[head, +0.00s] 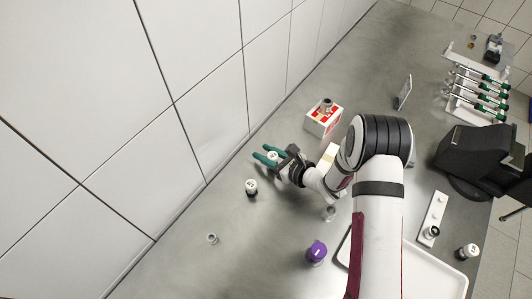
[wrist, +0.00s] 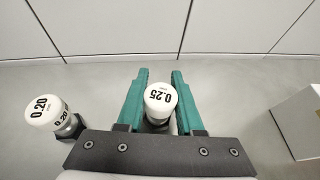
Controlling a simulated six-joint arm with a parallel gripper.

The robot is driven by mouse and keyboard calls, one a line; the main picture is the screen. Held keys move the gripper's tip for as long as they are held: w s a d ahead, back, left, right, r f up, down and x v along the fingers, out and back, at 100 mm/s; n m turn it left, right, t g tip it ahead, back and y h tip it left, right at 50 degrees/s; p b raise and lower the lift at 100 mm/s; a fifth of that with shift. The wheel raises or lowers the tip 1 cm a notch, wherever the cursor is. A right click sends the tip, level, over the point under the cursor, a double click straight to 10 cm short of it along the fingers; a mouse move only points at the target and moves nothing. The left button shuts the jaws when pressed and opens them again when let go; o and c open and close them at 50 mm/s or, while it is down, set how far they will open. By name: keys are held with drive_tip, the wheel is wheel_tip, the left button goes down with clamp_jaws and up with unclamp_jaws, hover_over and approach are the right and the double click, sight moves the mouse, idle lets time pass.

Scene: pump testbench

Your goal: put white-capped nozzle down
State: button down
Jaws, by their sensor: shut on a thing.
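The white-capped nozzle (wrist: 160,98), marked 0.25, sits between the two green fingers of my gripper (wrist: 158,85) in the wrist view. My gripper is shut on it. In the head view the same nozzle (head: 272,156) shows as a small white cap between the green fingers of my gripper (head: 266,154), close to the tiled wall. Its lower part is hidden by the fingers and the gripper body, and I cannot tell whether it touches the table. A second white-capped nozzle, marked 0.20 (wrist: 42,110), stands to the left; it also shows in the head view (head: 251,186).
A red and white box (head: 323,119) stands beyond my gripper; its white side shows in the wrist view (wrist: 305,120). A rack of green-handled tools (head: 480,92) is at upper right. Bare table (head: 190,265) lies lower left.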

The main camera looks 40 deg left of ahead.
drive_tip(key=shift+f, duration=0.2)
drive_tip(key=shift+f, duration=0.1)
drive_tip(key=c, duration=0.5)
unclamp_jaws()
drive_tip(key=shift+c, duration=0.2)
drive_tip(key=shift+d+r, duration=0.25)
drive_tip(key=shift+d, duration=0.05)
drive_tip(key=v, duration=1.1)
drive_tip(key=shift+d+r, duration=0.1)
drive_tip(key=shift+d, duration=0.1)
